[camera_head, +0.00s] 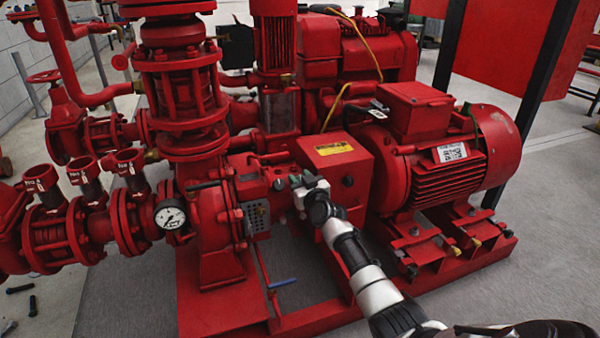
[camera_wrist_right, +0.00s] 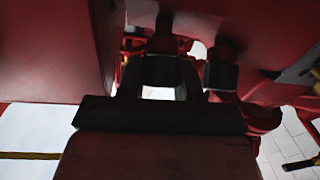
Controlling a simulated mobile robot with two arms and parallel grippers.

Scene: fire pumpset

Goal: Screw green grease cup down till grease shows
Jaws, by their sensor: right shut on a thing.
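My right gripper (camera_head: 300,189) is at the pump's bearing housing, between the red pump casing (camera_head: 216,215) and the red coupling guard (camera_head: 338,165). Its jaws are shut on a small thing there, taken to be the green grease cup. The cup is mostly hidden by the jaws; only a faint greenish patch shows at the fingers. Whether grease shows cannot be seen. In the right wrist view the gripper (camera_wrist_right: 170,75) is dark, with red surfaces close around it. My left gripper is not in view.
The red motor (camera_head: 450,150) stands right of the guard on the red base frame (camera_head: 470,265). A pressure gauge (camera_head: 170,216) and valves with pipes crowd the left. A blue-handled lever (camera_head: 283,283) sits low in front. Grey floor is free at the front right.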

